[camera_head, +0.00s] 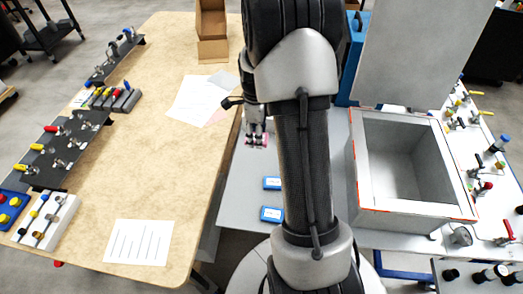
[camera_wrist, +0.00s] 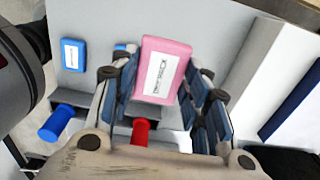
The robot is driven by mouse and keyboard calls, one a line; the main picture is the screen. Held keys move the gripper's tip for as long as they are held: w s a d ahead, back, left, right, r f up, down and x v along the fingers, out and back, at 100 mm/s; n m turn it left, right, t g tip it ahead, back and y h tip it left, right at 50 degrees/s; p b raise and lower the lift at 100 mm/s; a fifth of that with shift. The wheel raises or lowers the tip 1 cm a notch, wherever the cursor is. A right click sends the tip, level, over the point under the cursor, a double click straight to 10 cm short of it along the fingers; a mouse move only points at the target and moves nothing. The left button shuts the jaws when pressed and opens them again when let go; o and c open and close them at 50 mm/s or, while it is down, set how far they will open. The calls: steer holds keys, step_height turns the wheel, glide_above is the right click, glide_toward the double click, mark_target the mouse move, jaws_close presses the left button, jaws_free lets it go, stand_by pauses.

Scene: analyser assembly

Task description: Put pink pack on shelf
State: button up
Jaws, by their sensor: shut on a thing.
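The pink pack (camera_wrist: 162,68) is a flat box with a white label, held between the fingers of my gripper (camera_wrist: 160,92) in the wrist view. My gripper (camera_head: 255,130) is shut on it. In the head view only a small part of the pink pack (camera_head: 257,141) shows below the fingers. It is over the grey shelf (camera_head: 243,185), near its far end. I cannot tell whether the pack touches the surface. My arm hides part of the shelf.
Two blue packs (camera_head: 271,183) (camera_head: 271,214) lie on the grey shelf nearer my base. An open grey box (camera_head: 405,213) stands to the right. A wooden table (camera_head: 150,170) with papers and valve racks is at the left. The wrist view shows a blue cylinder (camera_wrist: 57,122) and a red one (camera_wrist: 140,131).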

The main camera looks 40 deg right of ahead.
mark_target(257, 168)
step_height(257, 168, down, 16)
steer(key=b, duration=0.4)
steer(key=shift+r, duration=0.15)
steer(key=o, duration=1.1)
steer(key=shift+c, duration=0.2)
